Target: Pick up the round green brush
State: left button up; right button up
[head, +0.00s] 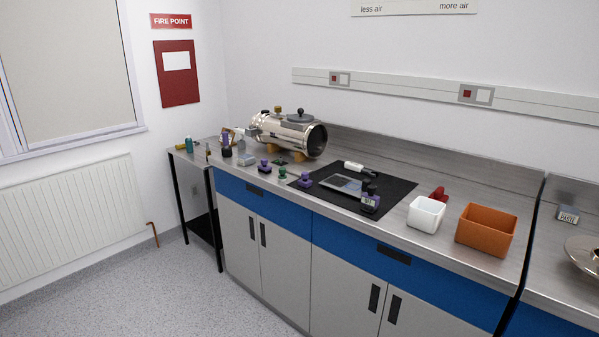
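A small green item (282,173), which looks like the round green brush, stands on the steel worktop (330,212) near the left edge of the black mat. It is small in the head view, so its bristles cannot be made out. A purple item of similar shape (264,165) stands to its left, and another purple one (305,181) stands to its right. Neither of my grippers is in view.
A shiny metal cylinder (290,135) lies behind the green item. The black mat (393,188) carries a tray and a dark bottle (371,199). A white container (426,214) and an orange bin (485,230) stand to the right. The floor in front is clear.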

aim_at(283, 177)
jog(key=i+j, duration=0.2)
jog(key=i, duration=0.2)
jog(key=i+j, duration=0.2)
jog(key=i, duration=0.2)
jog(key=i+j, duration=0.25)
jog(key=i+j+u, duration=0.1)
jog(key=i, duration=0.4)
jog(key=j, duration=0.1)
